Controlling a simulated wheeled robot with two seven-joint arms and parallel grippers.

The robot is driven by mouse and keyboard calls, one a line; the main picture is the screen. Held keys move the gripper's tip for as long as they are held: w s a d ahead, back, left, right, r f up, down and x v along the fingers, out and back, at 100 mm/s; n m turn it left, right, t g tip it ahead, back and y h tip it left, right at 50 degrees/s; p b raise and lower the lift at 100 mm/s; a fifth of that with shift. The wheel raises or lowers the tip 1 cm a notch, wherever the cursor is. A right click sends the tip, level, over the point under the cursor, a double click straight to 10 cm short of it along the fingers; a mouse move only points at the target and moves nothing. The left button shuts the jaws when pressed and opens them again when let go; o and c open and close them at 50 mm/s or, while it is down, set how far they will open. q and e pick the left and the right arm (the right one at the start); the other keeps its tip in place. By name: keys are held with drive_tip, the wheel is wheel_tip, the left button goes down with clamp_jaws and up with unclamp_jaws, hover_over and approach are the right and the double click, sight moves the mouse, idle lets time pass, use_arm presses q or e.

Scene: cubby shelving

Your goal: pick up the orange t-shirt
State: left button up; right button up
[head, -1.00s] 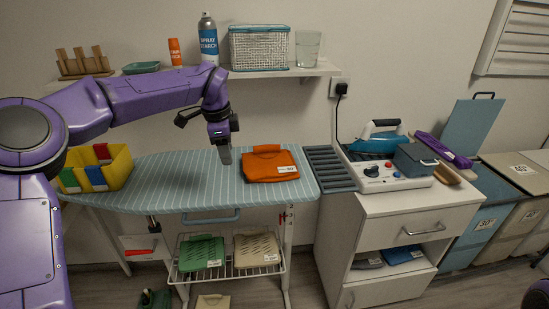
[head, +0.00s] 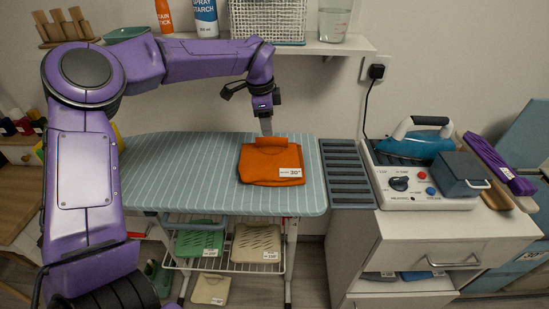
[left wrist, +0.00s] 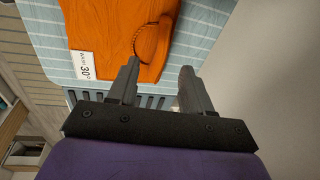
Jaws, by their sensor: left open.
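The orange t-shirt (head: 270,163) lies folded on the striped ironing board (head: 170,175), near its right end, with a white "30°" label on it. My left gripper (head: 266,132) points down at the far edge of the shirt in the head view. In the left wrist view the gripper (left wrist: 158,82) is open with nothing between its fingers. There the shirt (left wrist: 115,35) lies beyond the fingertips, with a raised, rounded fold near them. I cannot tell whether the fingers touch the shirt. My right gripper is not in view.
A slatted grey rack (head: 348,175) adjoins the board's right end. A white cabinet (head: 440,235) carries a control unit, a blue iron (head: 415,140) and a grey box. A wall shelf (head: 330,46) with bottles and a wire basket hangs behind the arm. Folded green (head: 200,242) and beige clothes lie below the board.

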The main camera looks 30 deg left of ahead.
sight(270, 138)
use_arm(q)
wheel_tip(270, 138, down, 2)
drive_tip(key=shift+f+p, duration=0.1)
drive_tip(key=shift+p, duration=0.55)
drive_tip(key=f, duration=0.1)
drive_tip(key=w+f, duration=0.2)
drive_tip(key=f, duration=0.1)
drive_tip(key=shift+d+p, duration=0.15)
drive_tip(key=shift+p, duration=0.25)
drive_tip(key=shift+s+r, duration=0.1)
drive_tip(key=shift+s, duration=0.3)
clamp_jaws()
